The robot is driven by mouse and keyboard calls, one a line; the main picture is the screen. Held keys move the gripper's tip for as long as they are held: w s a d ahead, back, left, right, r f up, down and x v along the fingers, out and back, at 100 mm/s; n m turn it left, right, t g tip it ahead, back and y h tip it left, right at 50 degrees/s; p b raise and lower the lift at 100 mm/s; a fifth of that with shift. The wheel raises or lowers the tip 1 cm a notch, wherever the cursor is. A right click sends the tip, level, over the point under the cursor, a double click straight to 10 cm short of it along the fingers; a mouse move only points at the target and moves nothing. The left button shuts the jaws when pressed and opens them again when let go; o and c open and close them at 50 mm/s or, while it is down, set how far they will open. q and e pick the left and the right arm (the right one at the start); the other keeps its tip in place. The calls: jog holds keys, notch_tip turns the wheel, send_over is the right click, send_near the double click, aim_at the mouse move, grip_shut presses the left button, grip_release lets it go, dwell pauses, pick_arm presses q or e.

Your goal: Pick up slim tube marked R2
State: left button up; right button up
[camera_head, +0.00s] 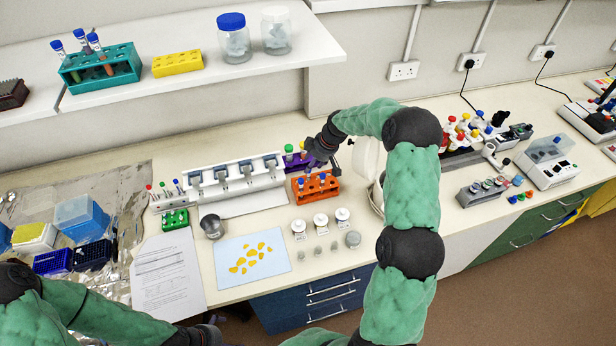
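Slim capped tubes stand in several racks, but no R2 mark is readable at this size, so I cannot tell which tube bears it. An orange rack (326,193) at mid-bench holds small tubes with blue and red caps. A purple rack (291,165) just behind it holds tubes with green and other caps, and my arm partly hides it. My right gripper (311,163) points down over the right side of the purple rack, close to the tube tops. Its fingers are too dark and small to read. My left gripper (207,334) is low at the front edge, partly cut off.
A white pipette stand (238,182) is left of the racks, with a green rack (175,220) beyond. A blue mat (252,264) with orange pieces and several small jars lie in front. A white jug (369,157) stands close right of my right gripper. The shelf (190,88) overhangs behind.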

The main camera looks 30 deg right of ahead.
aim_at(308, 179)
jog(key=shift+p+x, duration=0.35)
jog(key=shift+x, duration=2.4)
jog(key=shift+s+d, duration=0.1)
jog(key=c, duration=0.9)
